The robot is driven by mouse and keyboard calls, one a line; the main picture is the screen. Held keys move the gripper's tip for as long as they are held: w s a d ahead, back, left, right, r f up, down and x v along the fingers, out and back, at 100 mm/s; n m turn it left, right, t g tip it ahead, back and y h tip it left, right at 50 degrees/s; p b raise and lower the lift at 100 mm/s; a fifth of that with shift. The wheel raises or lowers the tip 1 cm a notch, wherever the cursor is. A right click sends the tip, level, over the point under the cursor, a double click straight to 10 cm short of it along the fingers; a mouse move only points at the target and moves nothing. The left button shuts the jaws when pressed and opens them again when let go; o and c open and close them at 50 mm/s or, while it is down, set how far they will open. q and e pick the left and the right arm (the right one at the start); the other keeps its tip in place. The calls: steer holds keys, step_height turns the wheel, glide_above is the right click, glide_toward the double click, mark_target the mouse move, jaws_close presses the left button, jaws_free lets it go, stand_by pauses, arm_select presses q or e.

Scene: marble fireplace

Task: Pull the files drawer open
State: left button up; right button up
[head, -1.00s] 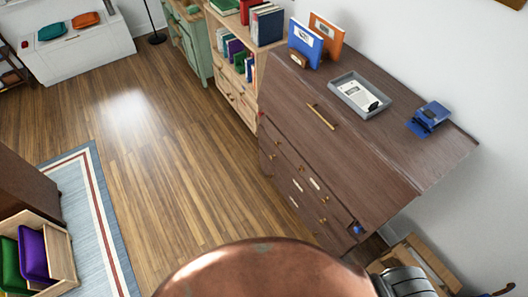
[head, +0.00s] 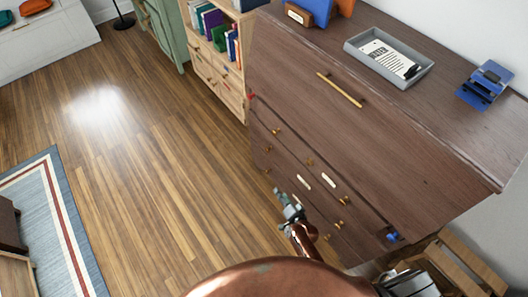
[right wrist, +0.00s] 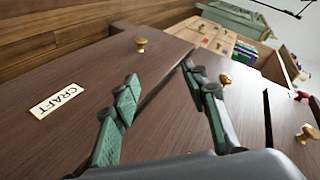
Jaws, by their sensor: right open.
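A dark brown wooden chest (head: 390,150) stands at the right in the head view, its drawer fronts carrying small brass knobs and two pale labels (head: 303,181) too small to read there. My right gripper (head: 285,199) is low in front of these drawers, open and empty. In the right wrist view its green-padded fingers (right wrist: 159,75) are spread before the brown fronts. A label reading CRAFT (right wrist: 57,100) lies left of the fingers. A brass knob (right wrist: 140,45) is beyond them, and another (right wrist: 225,80) is by the right finger. I see no readable files label. The drawers look shut.
On the chest top are a grey tray (head: 388,58) with a paper and a blue device (head: 485,84). A pale bookshelf (head: 225,60) and green cabinet (head: 160,30) stand beyond. A wooden frame (head: 465,265) is at lower right.

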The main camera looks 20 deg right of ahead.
mark_target(268, 152)
arm_select(q)
step_height(268, 152, up, 6)
steer(key=b, duration=1.1)
arm_select(e)
steer(key=w+r+m+t, duration=0.1)
steer(key=w+r+m, duration=0.1)
steer(key=w, duration=0.5)
steer(key=w+r+m+t+h+b, duration=0.1)
steer(key=w+r+m+t, duration=0.1)
steer(key=w, duration=0.5)
steer(key=w+r+m+t+h, duration=0.1)
steer(key=w+r+m+t, duration=0.1)
steer(key=w+r+m, duration=0.2)
steer(key=shift+w+a, duration=0.2)
steer(key=shift+w, duration=1.95)
arm_select(q)
steer(key=shift+t+h, duration=0.4)
steer(key=shift+h, duration=0.2)
steer(key=w+d+f, duration=0.1)
steer(key=f, duration=0.1)
steer(key=w+d+f, duration=0.1)
steer(key=w+d, duration=0.1)
steer(key=shift+w+f, duration=0.15)
steer(key=shift+f, duration=0.2)
arm_select(e)
jaws_close()
